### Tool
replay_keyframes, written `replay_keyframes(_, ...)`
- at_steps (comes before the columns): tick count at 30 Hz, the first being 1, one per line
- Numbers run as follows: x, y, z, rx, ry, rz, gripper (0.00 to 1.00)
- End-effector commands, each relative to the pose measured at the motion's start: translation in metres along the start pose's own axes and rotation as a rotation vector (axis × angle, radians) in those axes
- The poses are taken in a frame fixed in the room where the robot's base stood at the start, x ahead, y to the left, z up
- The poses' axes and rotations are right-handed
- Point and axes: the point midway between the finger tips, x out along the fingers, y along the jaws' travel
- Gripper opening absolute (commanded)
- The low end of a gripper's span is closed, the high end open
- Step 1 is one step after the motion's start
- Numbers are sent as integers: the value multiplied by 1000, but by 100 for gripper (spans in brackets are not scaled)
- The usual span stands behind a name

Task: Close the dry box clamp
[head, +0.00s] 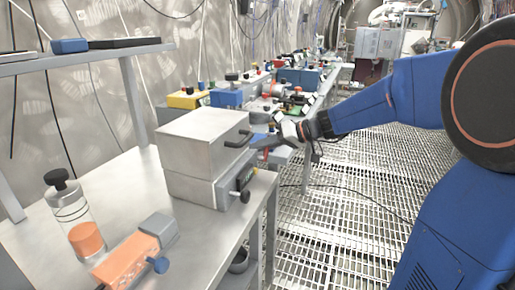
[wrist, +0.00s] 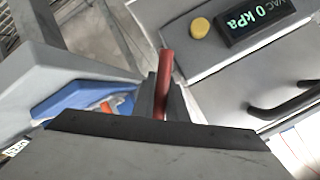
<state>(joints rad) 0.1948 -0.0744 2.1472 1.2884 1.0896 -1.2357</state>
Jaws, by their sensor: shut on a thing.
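The dry box (head: 200,158) is a grey metal box on the bench in the head view, its lid resting on the lower part, with a black handle on its front. In the wrist view a grey face with a black handle (wrist: 285,103) fills the right side. A red clamp lever (wrist: 167,58) stands out from between my gripper's dark fingers. My gripper (head: 260,143) reaches the box's right side from the right and is shut on this lever, also seen in the wrist view (wrist: 161,95). The lever's base is hidden by the fingers.
A display (wrist: 258,18) reads 0 kPa beside a yellow button (wrist: 200,28). A clear bottle (head: 73,215) and an orange-grey device (head: 135,252) stand at the front left of the bench. Several instruments line the bench behind the box. The grated floor to the right is open.

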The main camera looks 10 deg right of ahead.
Motion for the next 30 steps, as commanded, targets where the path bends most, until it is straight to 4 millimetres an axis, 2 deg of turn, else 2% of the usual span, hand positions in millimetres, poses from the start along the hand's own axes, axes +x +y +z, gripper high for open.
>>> replay_keyframes(7, 2, 1, 5, 5, -9, -2, 0)
replay_keyframes(8, 2, 1, 5, 5, -9, -2, 19)
replay_keyframes(9, 2, 1, 5, 5, -9, -3, 29)
replay_keyframes(10, 2, 1, 5, 5, -9, -3, 31)
replay_keyframes(23, -2, 0, 3, 3, -6, -2, 31)
replay_keyframes(30, -33, 1, 2, 4, -2, 0, 31)
